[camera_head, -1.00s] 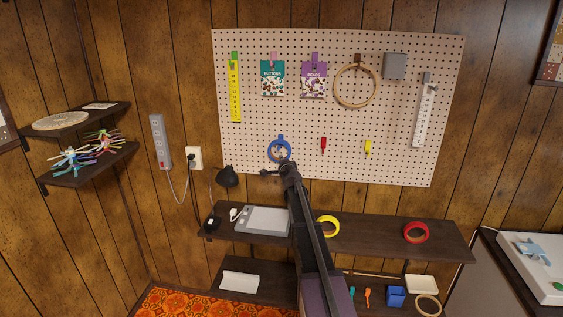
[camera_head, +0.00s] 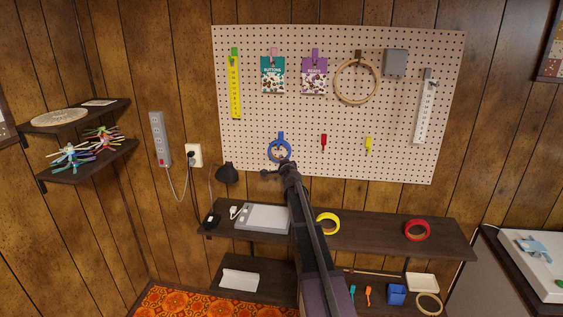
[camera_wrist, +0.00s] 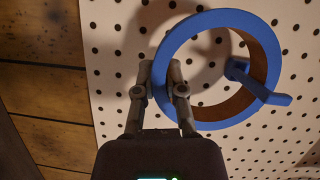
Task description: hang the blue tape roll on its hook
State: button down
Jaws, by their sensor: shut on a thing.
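The blue tape roll (camera_head: 271,156) is up against the pegboard, at its lower left. Its blue hook (camera_head: 281,136) shows at the top of the roll. In the wrist view the roll (camera_wrist: 262,42) fills the upper right, and the blue hook (camera_wrist: 272,96) crosses its rim, with one end inside the ring's opening. The roll appears to be around the hook; I cannot tell whether it rests on it. My gripper (camera_wrist: 160,72) is shut on the roll's left rim in that view. In the head view my gripper (camera_head: 274,170) is just below the roll, partly hidden by my arm.
A red hook (camera_head: 323,142) and a yellow hook (camera_head: 368,145) are empty to the right. A yellow roll (camera_head: 328,223) and a red roll (camera_head: 417,230) lie on the shelf (camera_head: 375,236) below.

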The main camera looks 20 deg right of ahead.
jog(key=shift+f, duration=0.1)
dwell(0.3)
jog(key=c, duration=0.6)
grip_release()
jog(key=shift+c, duration=0.2)
dwell(0.3)
